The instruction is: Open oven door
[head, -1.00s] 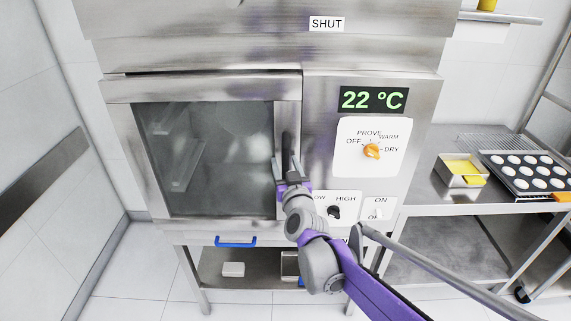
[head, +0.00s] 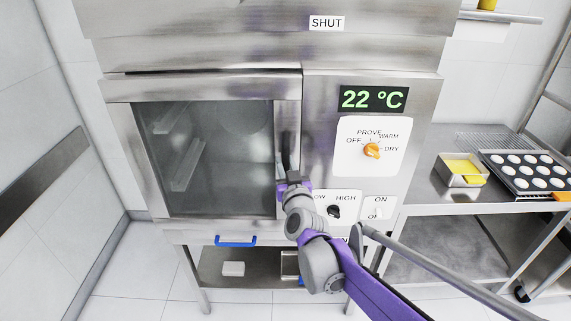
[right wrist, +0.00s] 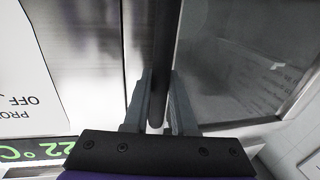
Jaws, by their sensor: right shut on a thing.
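The oven door (head: 205,165) is a glass pane in a steel frame on the left of the oven front, and it looks closed. Its handle (head: 287,145) is a dark vertical bar along the door's right side. My right gripper (head: 284,168) is shut on the lower part of the handle. In the right wrist view, the dark handle (right wrist: 163,45) runs between the two grey fingers of my right gripper (right wrist: 160,92). Racks show dimly behind the glass. My left gripper is not in view.
A control panel with an orange knob (head: 372,151) and a 22 °C display (head: 374,99) is right of the door. A steel table (head: 440,203) with a muffin tray (head: 530,172) stands at the right. A wall is at the left, with open floor between.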

